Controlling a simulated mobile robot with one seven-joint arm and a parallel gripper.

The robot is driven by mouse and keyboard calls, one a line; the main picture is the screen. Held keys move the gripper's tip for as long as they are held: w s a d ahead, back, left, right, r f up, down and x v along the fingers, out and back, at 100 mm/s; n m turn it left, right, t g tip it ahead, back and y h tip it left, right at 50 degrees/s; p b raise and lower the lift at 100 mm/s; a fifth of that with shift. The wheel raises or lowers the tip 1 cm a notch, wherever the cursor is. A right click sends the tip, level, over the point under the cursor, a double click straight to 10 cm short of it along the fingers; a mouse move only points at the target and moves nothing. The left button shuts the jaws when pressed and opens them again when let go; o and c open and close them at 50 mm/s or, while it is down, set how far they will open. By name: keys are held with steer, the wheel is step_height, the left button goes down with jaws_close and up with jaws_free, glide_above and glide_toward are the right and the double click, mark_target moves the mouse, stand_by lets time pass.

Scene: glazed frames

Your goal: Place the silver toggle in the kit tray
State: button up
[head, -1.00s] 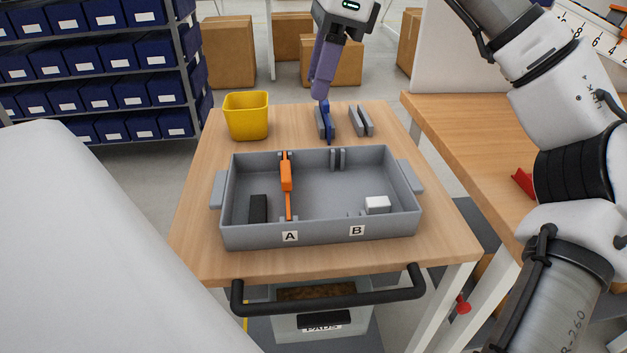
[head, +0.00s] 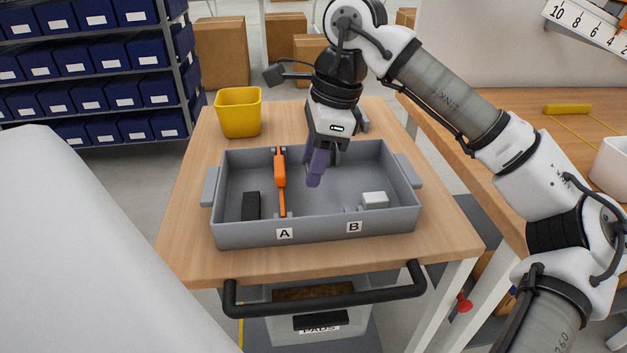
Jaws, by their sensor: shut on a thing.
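The grey kit tray (head: 240,233) stands on the wooden cart, with labels A and B on its front wall. An orange clamp-like tool (head: 280,172) sits upright across its slots at A. My gripper (head: 315,175) has its purple fingers shut over the tray's middle, in line with the space right of the orange tool. What the fingers hold is hidden in this view. I cannot make out a silver toggle. The blue tool seen earlier in a grey holder behind the tray is not visible now; my gripper and wrist cover that spot.
A black block (head: 251,206) and a white block (head: 374,200) lie in the tray. A yellow bin (head: 238,112) stands behind it at the left. A grey holder (head: 362,120) shows partly behind my wrist. A black handle (head: 325,298) runs along the cart's front.

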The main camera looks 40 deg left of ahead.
mark_target(313, 197)
steer(key=shift+f, duration=2.05)
steer(key=shift+f+b, duration=0.2)
steer(key=shift+b, duration=0.15)
steer(key=o, duration=1)
steer(key=shift+c, duration=0.2)
steer(key=shift+r, duration=0.15)
steer(key=p+v, duration=0.1)
steer(key=v, duration=1.1)
